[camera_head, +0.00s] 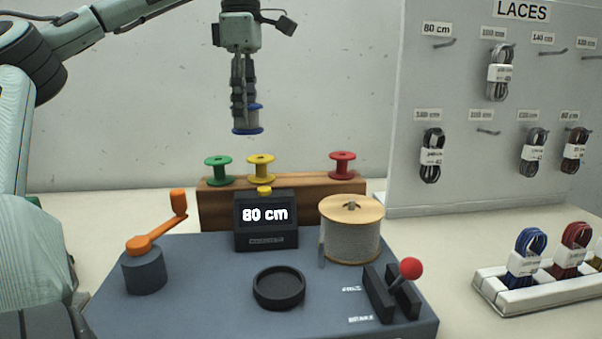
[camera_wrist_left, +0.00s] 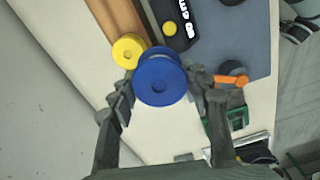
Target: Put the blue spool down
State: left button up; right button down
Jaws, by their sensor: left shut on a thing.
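The blue spool (camera_head: 248,130) is held in my left gripper (camera_head: 244,112), high above the wooden rack (camera_head: 290,195). The gripper points down and is shut on the spool. In the left wrist view the blue spool (camera_wrist_left: 160,78) sits between the two fingertips (camera_wrist_left: 160,90). On the rack stand a green spool (camera_head: 218,170), a yellow spool (camera_head: 261,168) and a red spool (camera_head: 342,165). A gap shows between the yellow and red spools. My right gripper is not in view.
The grey machine base (camera_head: 215,290) holds an 80 cm display (camera_head: 266,216), an orange crank (camera_head: 157,228), a round black dish (camera_head: 279,289), a cord reel (camera_head: 351,240) and a red-knobbed lever (camera_head: 410,268). A LACES board (camera_head: 480,190) stands at right, with a white lace tray (camera_head: 535,297) before it.

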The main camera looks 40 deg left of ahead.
pick_arm(q)
jog(key=w+f, duration=0.2)
jog(key=w, duration=0.1)
jog(key=w+d+f, duration=0.1)
jog(key=w+f, duration=0.1)
jog(key=w, duration=0.2)
jog(key=w+d+f, duration=0.1)
jog(key=w+f, duration=0.2)
jog(key=w, duration=0.1)
jog(key=shift+w+d, duration=0.2)
jog(key=shift+d, duration=0.05)
jog(key=shift+f, duration=2)
jog(key=shift+f, duration=0.15)
jog(key=o, duration=1.4)
notch_tip(320, 180, up, 12)
jog(key=shift+r, duration=0.2)
